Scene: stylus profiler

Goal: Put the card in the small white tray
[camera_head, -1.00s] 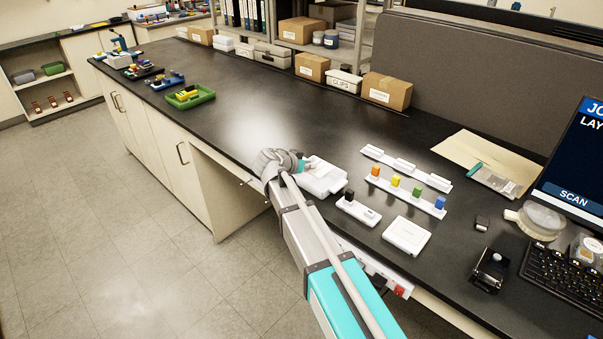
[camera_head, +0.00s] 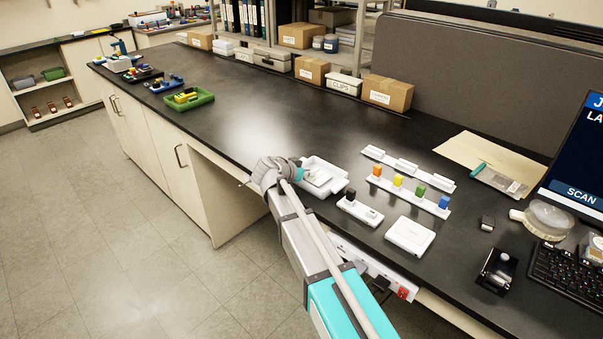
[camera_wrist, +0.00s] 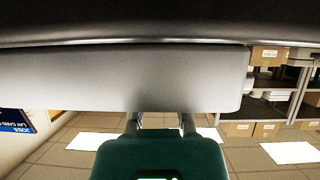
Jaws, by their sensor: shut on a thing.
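The small white tray (camera_head: 340,186) lies on the black bench, just right of my gripper (camera_head: 303,173) in the head view. My gripper is low over the tray's left side, with its teal end at the rim. It is shut on the card (camera_head: 318,178), which looks like a pale flat piece within the tray's outline; I cannot tell whether it touches the tray floor. In the wrist view, a broad pale grey slab hides the fingertips of my gripper (camera_wrist: 160,122); I cannot tell whether it is the card or the tray wall.
To the right are a white holder with a black block (camera_head: 360,210), a rack of coloured blocks (camera_head: 408,190), a white strip (camera_head: 408,167) and a white flat box (camera_head: 410,235). A green tray (camera_head: 190,98) stands far left. The bench between is clear.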

